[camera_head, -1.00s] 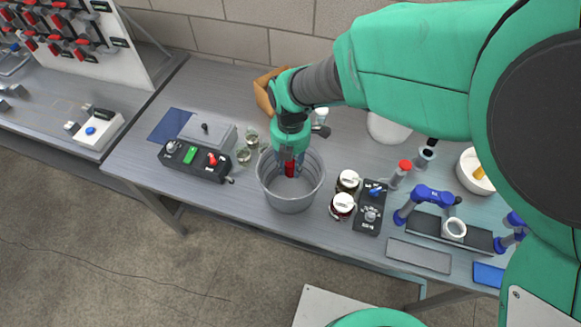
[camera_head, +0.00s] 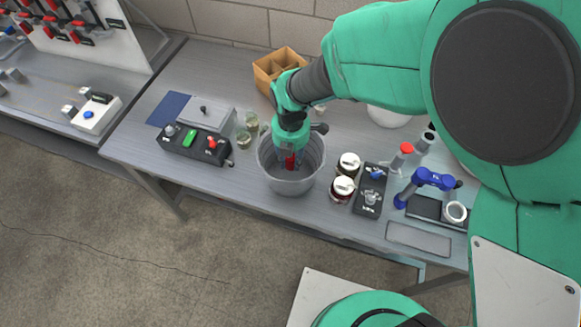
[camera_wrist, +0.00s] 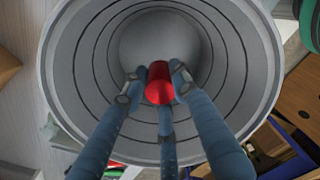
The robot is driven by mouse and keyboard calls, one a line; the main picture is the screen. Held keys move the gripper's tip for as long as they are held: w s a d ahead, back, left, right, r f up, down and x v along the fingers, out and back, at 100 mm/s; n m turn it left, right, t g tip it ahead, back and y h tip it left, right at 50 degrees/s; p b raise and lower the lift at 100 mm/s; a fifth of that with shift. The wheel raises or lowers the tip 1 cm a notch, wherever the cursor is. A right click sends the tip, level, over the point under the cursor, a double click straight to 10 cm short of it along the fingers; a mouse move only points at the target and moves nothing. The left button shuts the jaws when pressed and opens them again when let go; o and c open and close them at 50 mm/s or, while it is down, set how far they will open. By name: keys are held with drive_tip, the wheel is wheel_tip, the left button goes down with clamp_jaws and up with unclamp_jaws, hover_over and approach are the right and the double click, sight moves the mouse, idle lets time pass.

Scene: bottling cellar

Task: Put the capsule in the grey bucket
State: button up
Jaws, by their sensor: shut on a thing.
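The grey bucket (camera_head: 289,184) stands upright on the bench near its front edge, and its inside also shows in the wrist view (camera_wrist: 90,60). The red capsule (camera_head: 290,161) is between the fingers of my gripper (camera_head: 291,157), inside the bucket's rim. In the wrist view the capsule (camera_wrist: 159,84) is gripped by the blue-grey fingers (camera_wrist: 155,80), with the bucket's bottom beyond it. My gripper is shut on the capsule. The hand hides part of the bucket's far rim.
A black control box (camera_head: 193,145) and small glasses (camera_head: 244,137) are left of the bucket. Two white-lidded jars (camera_head: 343,187) and a black switch panel (camera_head: 370,190) stand close on its right. A brown divided box (camera_head: 277,66) is behind. The bench front left is clear.

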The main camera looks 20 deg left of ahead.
sight(290, 175)
drive_tip(key=shift+f, duration=0.65)
drive_tip(key=shift+f+b, duration=0.7)
drive_tip(key=shift+f, duration=1.8)
drive_tip(key=shift+f, duration=0.1)
drive_tip(key=o, duration=0.6)
drive_tip(key=shift+o, duration=0.2)
wheel_tip(290, 175, up, 12)
drive_tip(key=p, duration=0.2)
drive_tip(key=shift+p, duration=0.35)
